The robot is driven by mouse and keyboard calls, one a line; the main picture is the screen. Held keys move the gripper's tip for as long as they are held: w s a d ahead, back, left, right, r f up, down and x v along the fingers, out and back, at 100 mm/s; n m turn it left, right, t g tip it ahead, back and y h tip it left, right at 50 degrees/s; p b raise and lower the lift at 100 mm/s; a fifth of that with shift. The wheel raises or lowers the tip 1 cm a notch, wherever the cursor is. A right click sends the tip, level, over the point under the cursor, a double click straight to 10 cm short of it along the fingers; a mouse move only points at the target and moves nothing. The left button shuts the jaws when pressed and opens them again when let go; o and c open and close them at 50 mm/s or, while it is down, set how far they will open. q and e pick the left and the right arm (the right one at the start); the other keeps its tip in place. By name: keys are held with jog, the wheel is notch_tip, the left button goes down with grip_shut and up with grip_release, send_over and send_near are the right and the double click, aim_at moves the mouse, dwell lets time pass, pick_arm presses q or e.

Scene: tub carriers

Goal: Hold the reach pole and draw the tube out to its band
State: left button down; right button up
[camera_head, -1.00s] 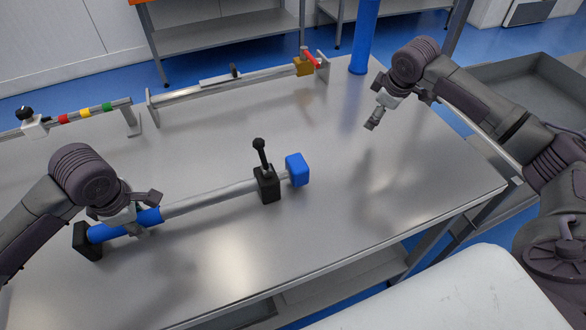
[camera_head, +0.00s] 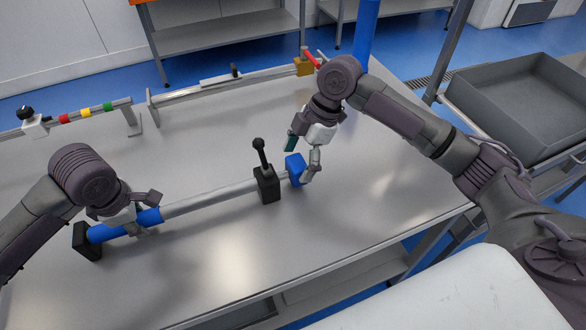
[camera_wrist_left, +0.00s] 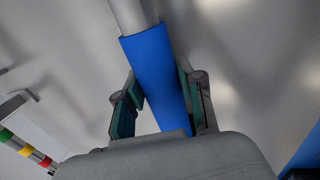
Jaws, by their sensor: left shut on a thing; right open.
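The reach pole (camera_head: 212,197) lies across the steel table, a silver pole with a blue sleeve at its left end. My left gripper (camera_head: 134,223) is shut on the blue sleeve (camera_head: 148,216); the left wrist view shows the sleeve (camera_wrist_left: 158,75) between its fingers. A black block with a lever (camera_head: 267,182) sits toward the pole's right end. Beyond it is the blue end block (camera_head: 294,168), partly covered by my right gripper. My right gripper (camera_head: 300,162) is open, its fingers on either side of the blue end block. No band shows on the tube.
A black end block (camera_head: 86,241) stands at the pole's left end. Behind are a rail with a red-handled brass part (camera_head: 304,66) and a rail with coloured rings (camera_head: 85,113). A grey tub (camera_head: 530,100) is at the right. The table front is clear.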

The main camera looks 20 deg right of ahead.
jog(key=shift+x, duration=1.6)
jog(key=shift+d, duration=0.1)
grip_shut()
jog(key=d, duration=1.4)
jog(key=shift+d, duration=0.3)
pick_arm(q)
jog(key=shift+a, duration=0.1)
pick_arm(e)
grip_release()
jog(key=shift+a, duration=0.15)
